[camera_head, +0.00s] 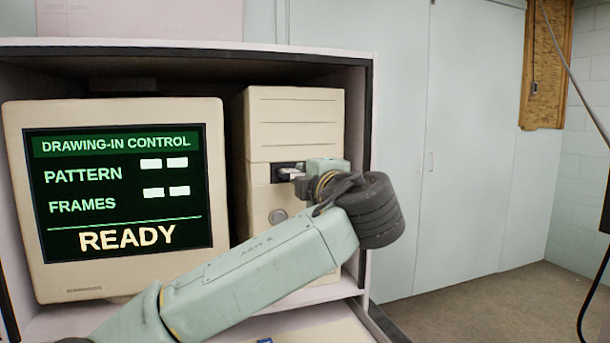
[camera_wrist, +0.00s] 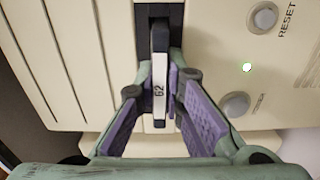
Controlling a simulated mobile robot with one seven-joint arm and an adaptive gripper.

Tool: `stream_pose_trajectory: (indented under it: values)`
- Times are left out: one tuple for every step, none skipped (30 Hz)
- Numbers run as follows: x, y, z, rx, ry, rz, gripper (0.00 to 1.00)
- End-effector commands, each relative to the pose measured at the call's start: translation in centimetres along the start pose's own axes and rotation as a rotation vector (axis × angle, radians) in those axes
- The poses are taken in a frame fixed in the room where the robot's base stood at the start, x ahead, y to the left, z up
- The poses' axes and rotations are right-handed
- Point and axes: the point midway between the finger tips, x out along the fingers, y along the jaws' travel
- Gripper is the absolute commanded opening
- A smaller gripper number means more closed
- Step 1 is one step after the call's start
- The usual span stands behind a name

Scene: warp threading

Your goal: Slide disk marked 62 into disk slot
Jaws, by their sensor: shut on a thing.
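The disk marked 62 (camera_wrist: 159,75) is thin and dark with a white label. In the wrist view it stands edge-on between the purple pads of my gripper (camera_wrist: 165,100), which is shut on it. Its far end lies in line with the dark disk slot (camera_wrist: 145,50) in the beige computer's front. How far the end is inside the slot, if at all, I cannot tell. In the head view my gripper (camera_head: 298,173) is at the slot of the computer tower (camera_head: 293,115), and my wrist partly covers that front.
A monitor (camera_head: 120,190) reading READY stands left of the tower, inside an open-fronted cabinet (camera_head: 200,48). Floor at right is clear.

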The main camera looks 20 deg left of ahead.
Motion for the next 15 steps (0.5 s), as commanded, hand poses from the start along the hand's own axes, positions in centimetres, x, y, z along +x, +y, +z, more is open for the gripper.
stream_pose_trajectory:
  values:
    - [0.68, 0.98, -0.3, -0.012, 0.004, 0.018, 0.0]
    - [0.68, 0.98, -0.3, -0.012, 0.004, 0.018, 0.0]
    - [0.69, 0.98, -0.3, -0.012, 0.004, 0.017, 0.0]
    - [0.69, 0.98, -0.3, -0.012, 0.004, 0.017, 0.11]
    - [0.69, 0.98, -0.31, -0.012, 0.004, 0.018, 0.13]
    - [0.69, 0.97, -0.31, -0.012, 0.004, 0.018, 0.15]
    - [0.71, 0.95, -0.3, -0.011, 0.004, 0.018, 0.17]
    - [0.72, 0.91, -0.3, -0.011, 0.004, 0.017, 0.19]
    - [0.75, 0.85, -0.3, -0.011, 0.004, 0.016, 0.22]
    - [0.77, 0.79, -0.3, -0.011, 0.004, 0.015, 0.24]
    - [0.79, 0.74, -0.3, -0.011, 0.004, 0.015, 0.26]
    - [0.82, 0.67, -0.3, -0.01, 0.004, 0.014, 0.29]
    - [0.84, 0.61, -0.3, -0.01, 0.004, 0.013, 0.31]
    - [0.85, 0.56, -0.29, -0.01, 0.004, 0.012, 0.33]
    - [0.87, 0.49, -0.29, -0.01, 0.004, 0.011, 0.33]
